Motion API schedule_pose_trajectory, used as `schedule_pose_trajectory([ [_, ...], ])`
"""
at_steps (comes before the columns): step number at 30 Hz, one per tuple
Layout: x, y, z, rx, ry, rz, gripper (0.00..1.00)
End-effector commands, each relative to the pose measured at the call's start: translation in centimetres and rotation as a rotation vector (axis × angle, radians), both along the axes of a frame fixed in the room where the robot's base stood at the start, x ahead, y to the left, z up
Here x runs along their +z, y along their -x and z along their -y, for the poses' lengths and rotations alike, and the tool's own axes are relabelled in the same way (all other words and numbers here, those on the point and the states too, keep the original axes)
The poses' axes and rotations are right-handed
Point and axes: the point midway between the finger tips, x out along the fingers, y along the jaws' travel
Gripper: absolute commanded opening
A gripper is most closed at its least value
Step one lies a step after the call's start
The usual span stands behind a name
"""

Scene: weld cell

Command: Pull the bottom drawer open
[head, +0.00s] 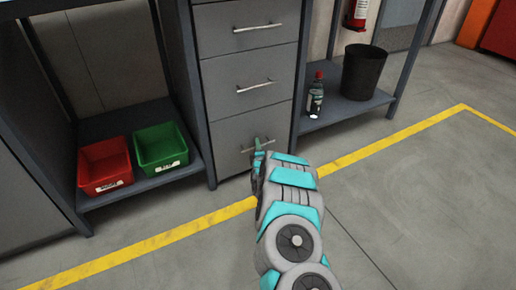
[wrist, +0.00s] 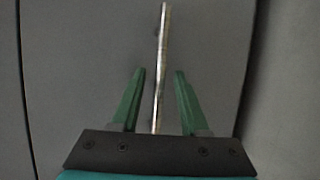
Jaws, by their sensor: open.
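The bottom drawer (head: 231,150) is the lowest of three grey drawer fronts in the head view and looks shut. Its thin metal handle is partly hidden by my gripper (head: 259,146). In the wrist view the handle (wrist: 162,55) runs up and down the picture, and the drawer front (wrist: 80,60) fills most of the background. My gripper (wrist: 159,75) is open, with one green finger on each side of the handle's line. A gap shows between each finger and the handle. I cannot tell how deep the handle sits between the fingers.
Above are the middle drawer (head: 250,99) and top drawer (head: 222,31). A red bin (head: 104,166) and a green bin (head: 161,148) sit on the left shelf. A bottle (head: 315,97) and a black bucket (head: 360,73) stand on the right shelf. Floor before the drawers is clear.

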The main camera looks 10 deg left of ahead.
Motion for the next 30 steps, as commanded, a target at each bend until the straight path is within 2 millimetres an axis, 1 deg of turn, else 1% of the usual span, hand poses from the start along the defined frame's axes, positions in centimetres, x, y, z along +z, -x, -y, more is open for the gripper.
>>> schedule_pose_trajectory([
  [4, 0.03, 0.01, -0.01, 0.000, 0.000, 0.000, 0.45],
  [5, 0.04, 0.00, -0.01, 0.000, 0.000, 0.000, 0.42],
  [16, 0.04, 0.00, 0.00, 0.000, 0.000, 0.000, 0.01],
  [30, 0.02, 0.01, 0.00, 0.000, 0.000, 0.000, 0.00],
])
